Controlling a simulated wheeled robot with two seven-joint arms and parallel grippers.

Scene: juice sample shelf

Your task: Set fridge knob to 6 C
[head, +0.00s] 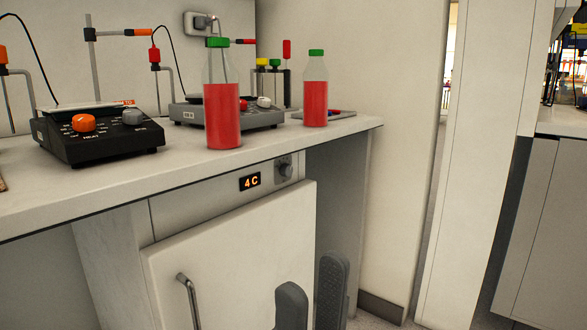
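The fridge (240,255) stands under the bench with its white door shut. Its small dark round knob (285,168) is at the right end of the strip above the door. The orange display (250,182) left of the knob reads 4 C. My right gripper (311,275) shows at the bottom edge, in front of the door's right side and below the knob. Its two grey fingers point up, stand apart with nothing seen between them, and do not touch the knob. My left gripper is out of view.
Two bottles of red juice with green caps, the nearer bottle (224,128) and the farther bottle (316,100), stand on the bench (180,160) above. A black hotplate (95,143) is at left. The door handle (187,300) sticks out below.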

